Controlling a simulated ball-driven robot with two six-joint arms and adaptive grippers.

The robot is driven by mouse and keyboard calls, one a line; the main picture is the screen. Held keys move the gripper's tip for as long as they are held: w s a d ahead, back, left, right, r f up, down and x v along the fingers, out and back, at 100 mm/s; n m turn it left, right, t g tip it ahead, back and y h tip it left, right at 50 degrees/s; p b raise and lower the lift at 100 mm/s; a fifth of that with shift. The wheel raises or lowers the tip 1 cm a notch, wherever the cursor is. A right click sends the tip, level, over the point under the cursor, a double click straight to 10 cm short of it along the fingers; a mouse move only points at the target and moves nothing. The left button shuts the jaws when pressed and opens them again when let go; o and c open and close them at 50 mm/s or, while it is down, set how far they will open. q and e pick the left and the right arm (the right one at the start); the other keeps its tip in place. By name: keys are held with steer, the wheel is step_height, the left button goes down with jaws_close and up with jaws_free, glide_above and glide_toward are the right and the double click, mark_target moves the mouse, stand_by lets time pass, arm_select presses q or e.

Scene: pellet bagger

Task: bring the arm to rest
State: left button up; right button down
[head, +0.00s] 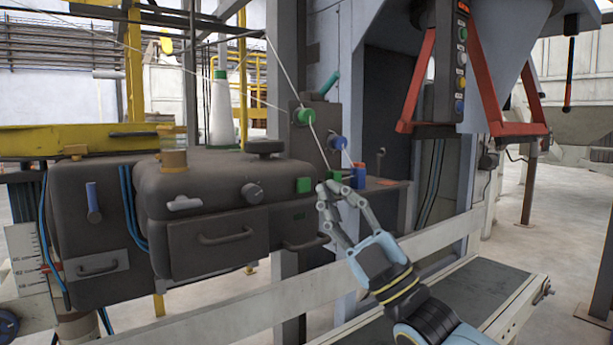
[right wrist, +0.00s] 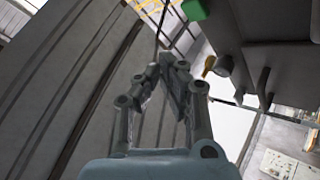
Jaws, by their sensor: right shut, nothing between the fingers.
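My right gripper (head: 328,191) is in the middle of the head view, raised in front of the dark grey machine head. Its fingertips are together with nothing between them. It also shows in the right wrist view (right wrist: 170,62), where its fingers meet. In the head view the fingertips appear just below a blue and an orange-red part on a small shelf; I cannot tell the gap in depth. My right arm (head: 425,315) comes in from the lower right. My left gripper is not in view.
The dark machine head (head: 215,200) with a green button (head: 303,185) stands left of the gripper. A conveyor belt (head: 455,297) with a pale side rail (head: 250,300) runs below. A red-framed chute (head: 412,85) with a button panel (head: 461,60) hangs at upper right. Open floor lies at right.

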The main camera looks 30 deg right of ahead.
steer(key=shift+s+d+p, duration=0.1)
steer(key=shift+s+p, duration=0.35)
steer(key=shift+s, duration=0.65)
step_height(320, 180, down, 23)
steer(key=d+m+g+h, duration=0.2)
steer(key=m+g+h, duration=0.3)
steer(key=h, duration=0.1)
steer(key=s+f+m+g+h, duration=0.1)
steer(key=s+f+m+g, duration=0.15)
steer(key=f, duration=0.75)
steer(key=s+f+m+g+h, duration=0.1)
steer(key=s+f+g, duration=0.3)
steer(key=f, duration=0.6)
steer(key=s+f+m+g, duration=0.3)
steer(key=s+f+g, duration=0.3)
steer(key=s+f, duration=0.9)
steer(key=s+f+m+g, duration=0.2)
steer(key=s+f+g, duration=0.2)
steer(key=s, duration=0.7)
steer(key=s+a+f+m+g, duration=0.1)
steer(key=s+f, duration=0.4)
steer(key=s, duration=0.6)
steer(key=m+g, duration=0.1)
steer(key=g, duration=0.1)
steer(key=shift+a+f+g, duration=0.15)
steer(key=shift+f+g, duration=0.05)
steer(key=shift+g, duration=0.15)
